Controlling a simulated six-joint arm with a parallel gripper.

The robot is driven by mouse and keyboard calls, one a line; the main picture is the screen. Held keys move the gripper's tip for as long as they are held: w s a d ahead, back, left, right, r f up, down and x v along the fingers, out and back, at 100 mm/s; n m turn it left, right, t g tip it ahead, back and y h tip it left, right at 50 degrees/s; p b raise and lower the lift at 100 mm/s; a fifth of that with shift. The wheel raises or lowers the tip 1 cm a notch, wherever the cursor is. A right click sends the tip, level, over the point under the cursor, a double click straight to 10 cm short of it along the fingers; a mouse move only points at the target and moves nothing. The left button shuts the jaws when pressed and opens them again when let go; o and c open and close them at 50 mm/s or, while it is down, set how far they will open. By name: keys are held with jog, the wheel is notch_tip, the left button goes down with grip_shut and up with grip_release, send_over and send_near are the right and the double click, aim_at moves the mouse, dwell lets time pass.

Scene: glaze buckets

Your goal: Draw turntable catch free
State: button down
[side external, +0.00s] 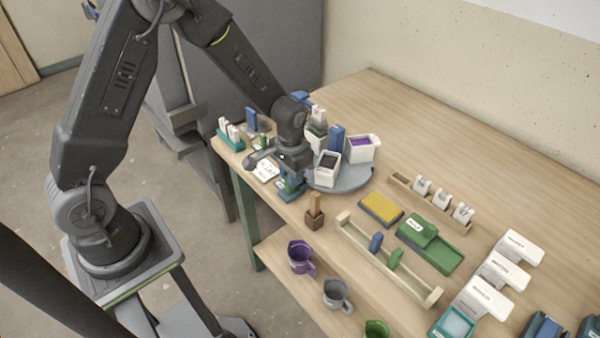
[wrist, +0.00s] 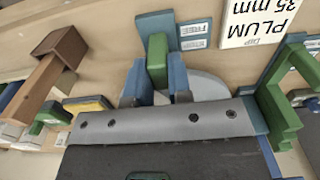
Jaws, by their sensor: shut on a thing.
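The turntable (side external: 350,183) is a grey disc on the bench with white glaze buckets on it; part of it shows behind my gripper in the wrist view (wrist: 208,86). The catch is a green upright tab (wrist: 158,58) at a blue plate (wrist: 160,24) with small labels, one reading FREE. The blue base also shows at the bench's front edge in the side view (side external: 290,192). My gripper (wrist: 157,72) is shut on the green tab, one blue finger on each side. In the side view my gripper (side external: 291,176) hides most of the catch. The tab's lower part is hidden.
A card reading PLUM 35 mm (wrist: 262,18) lies beside the catch. A green frame (wrist: 282,105) stands close on the right in the wrist view. A brown block with an upright piece (side external: 314,216) and a yellow sponge (side external: 380,208) are nearby. A bucket with purple glaze (side external: 361,148) stands on the turntable.

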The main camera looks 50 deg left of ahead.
jog(key=c, duration=1.1)
grip_release()
jog(key=shift+r, duration=3.5)
jog(key=shift+r, duration=0.2)
jog(key=s+r+t, duration=0.2)
jog(key=s+r, duration=0.4)
jog(key=s+d+r+t, duration=0.1)
jog(key=s+r, duration=0.5)
jog(key=s+d+r+t, duration=0.1)
jog(key=s+r+t, duration=0.1)
jog(key=s+r, duration=0.4)
jog(key=shift+s+t, duration=0.3)
jog(key=shift+s, duration=0.2)
